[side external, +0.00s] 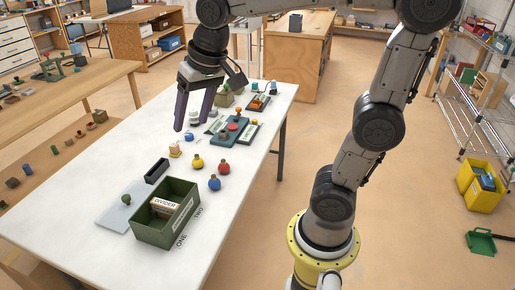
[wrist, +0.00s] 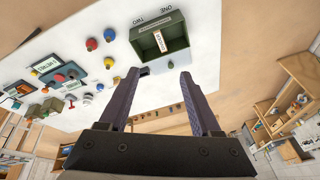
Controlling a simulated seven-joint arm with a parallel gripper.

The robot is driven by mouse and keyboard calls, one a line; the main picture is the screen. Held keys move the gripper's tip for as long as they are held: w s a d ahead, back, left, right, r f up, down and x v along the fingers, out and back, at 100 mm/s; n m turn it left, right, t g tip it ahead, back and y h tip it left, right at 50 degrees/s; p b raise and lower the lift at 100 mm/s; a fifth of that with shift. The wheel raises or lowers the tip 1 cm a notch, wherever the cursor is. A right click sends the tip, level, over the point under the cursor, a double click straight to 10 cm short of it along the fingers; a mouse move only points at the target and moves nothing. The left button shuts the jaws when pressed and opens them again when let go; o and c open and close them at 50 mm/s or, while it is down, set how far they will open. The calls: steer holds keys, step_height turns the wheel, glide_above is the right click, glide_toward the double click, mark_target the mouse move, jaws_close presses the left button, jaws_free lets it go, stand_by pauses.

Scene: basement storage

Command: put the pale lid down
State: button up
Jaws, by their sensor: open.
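A pale flat plate with a green knob, which looks like the pale lid (side external: 116,214), lies flat on the white table beside the green box. The green box (side external: 150,232) stands open, with a card reading DIVIDER (side external: 164,204) inside. The words ONE and TWO are on the table along its right side. I cannot tell whether lid and box touch. My gripper (side external: 192,124) is open and empty above the table, farther back than the lid and box. In the wrist view, the open fingers (wrist: 161,74) point towards the box (wrist: 163,42); the lid's outline is unclear there.
A small black tray (side external: 157,170) sits behind the box. Yellow, red and blue knobbed pieces (side external: 214,183) stand to its right. Farther back are dark labelled trays (side external: 228,134) and small items. The table's front left is clear.

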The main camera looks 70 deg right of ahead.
steer(key=s+f+n, duration=0.2)
steer(key=s, duration=0.5)
steer(key=s+f+n+t, duration=0.1)
steer(key=s+f+n, duration=0.2)
steer(key=s, duration=0.4)
steer(key=shift+f+t, duration=0.15)
steer(key=shift+t, duration=0.15)
